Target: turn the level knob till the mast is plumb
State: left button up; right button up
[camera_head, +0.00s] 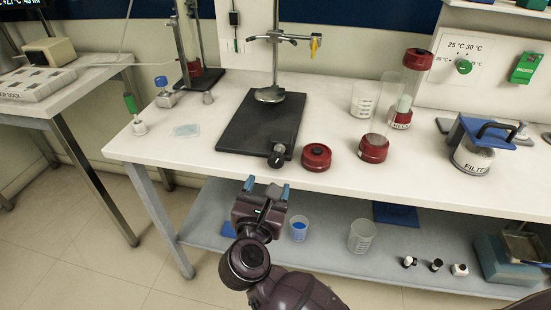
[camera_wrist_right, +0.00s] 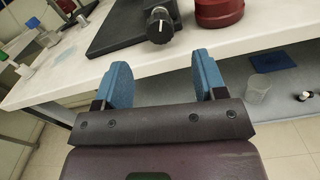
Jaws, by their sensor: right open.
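The level knob (camera_head: 277,155) is a dark knob at the front edge of the black stand base (camera_head: 240,125); it also shows in the right wrist view (camera_wrist_right: 160,27), past the fingertips. The mast (camera_head: 275,45) rises from the base, with a clamp and a small round level plate (camera_head: 269,95) near its foot. I cannot tell whether the mast is plumb. My right gripper (camera_head: 266,186) is open and empty, below and in front of the knob, apart from it. Its blue fingers (camera_wrist_right: 165,82) are spread in the wrist view. My left gripper is not in view.
A red cap (camera_head: 316,156) lies just right of the knob. A clear column (camera_head: 393,105) with red ends stands further right, near a beaker (camera_head: 364,98). The table's front edge (camera_head: 210,163) lies between gripper and knob. Beakers stand on the lower shelf (camera_head: 330,205).

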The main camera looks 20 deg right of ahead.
aim_at(275, 162)
jog(key=x, duration=0.9)
jog(key=shift+w+d, duration=0.2)
jog(key=shift+w, duration=0.05)
jog(key=c, duration=0.9)
